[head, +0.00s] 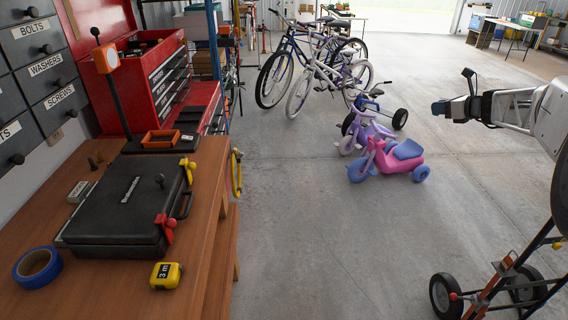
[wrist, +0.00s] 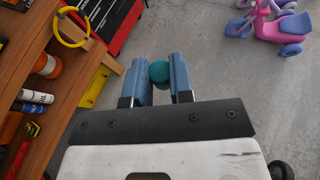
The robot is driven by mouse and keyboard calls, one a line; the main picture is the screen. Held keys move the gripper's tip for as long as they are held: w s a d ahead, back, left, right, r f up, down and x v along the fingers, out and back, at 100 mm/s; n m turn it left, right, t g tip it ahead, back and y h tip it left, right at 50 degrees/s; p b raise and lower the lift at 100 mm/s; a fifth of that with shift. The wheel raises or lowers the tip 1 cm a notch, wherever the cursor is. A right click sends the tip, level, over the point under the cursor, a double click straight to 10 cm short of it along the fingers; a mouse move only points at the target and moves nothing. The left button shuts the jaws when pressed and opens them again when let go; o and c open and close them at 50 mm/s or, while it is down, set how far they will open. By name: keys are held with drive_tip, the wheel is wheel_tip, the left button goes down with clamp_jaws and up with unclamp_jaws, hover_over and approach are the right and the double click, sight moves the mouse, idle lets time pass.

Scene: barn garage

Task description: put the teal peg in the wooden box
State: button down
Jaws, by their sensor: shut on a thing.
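The teal peg (wrist: 159,72) shows in the wrist view as a rounded teal end between the two blue fingers of my gripper (wrist: 160,80). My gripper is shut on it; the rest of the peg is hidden. In the head view my gripper (head: 440,108) is at the right, held above the open concrete floor and well apart from the workbench. I cannot make out the peg in the head view. No wooden box can be clearly made out in either view.
The wooden workbench (head: 205,172) at left carries a black case (head: 118,205), an orange open tray (head: 160,139), blue tape (head: 38,267) and a yellow tape measure (head: 166,275). Ride-on toys (head: 388,160) and bicycles (head: 312,78) stand on the floor. The central floor is clear.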

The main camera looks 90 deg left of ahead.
drive_tip(key=s+a+f+n+g+h, duration=0.15)
drive_tip(key=s+a, duration=0.25)
drive_tip(key=s, duration=0.5)
drive_tip(key=s+a+f+n+g+h, duration=0.15)
drive_tip(key=s+a, duration=0.25)
drive_tip(key=s, duration=0.4)
drive_tip(key=s+a+f+n+g+h, duration=0.15)
drive_tip(key=s+a, duration=0.25)
drive_tip(key=s, duration=0.5)
drive_tip(key=s+a+f+n+g+h, duration=0.1)
drive_tip(key=s+f+n+h, duration=0.2)
drive_tip(key=s, duration=1.1)
drive_tip(key=s+a+f+n+g+h, duration=0.1)
drive_tip(key=s+a+f+n+h, duration=0.15)
drive_tip(key=s, duration=1.05)
drive_tip(key=s+d+n+h, duration=0.2)
drive_tip(key=s+d, duration=0.2)
drive_tip(key=s, duration=1.1)
drive_tip(key=s+d+n+h, duration=0.2)
drive_tip(key=s+d, duration=0.2)
drive_tip(key=s, duration=1.2)
drive_tip(key=s+d+n+h, duration=0.2)
drive_tip(key=s+d, duration=0.2)
drive_tip(key=s, duration=1.1)
drive_tip(key=shift+s+r+t+h, duration=0.15)
drive_tip(key=shift+r+t+h, duration=0.2)
drive_tip(key=shift+r+h, duration=0.1)
drive_tip(key=shift+a+f, duration=0.1)
drive_tip(key=shift+f, duration=0.05)
drive_tip(key=shift+f, duration=3)
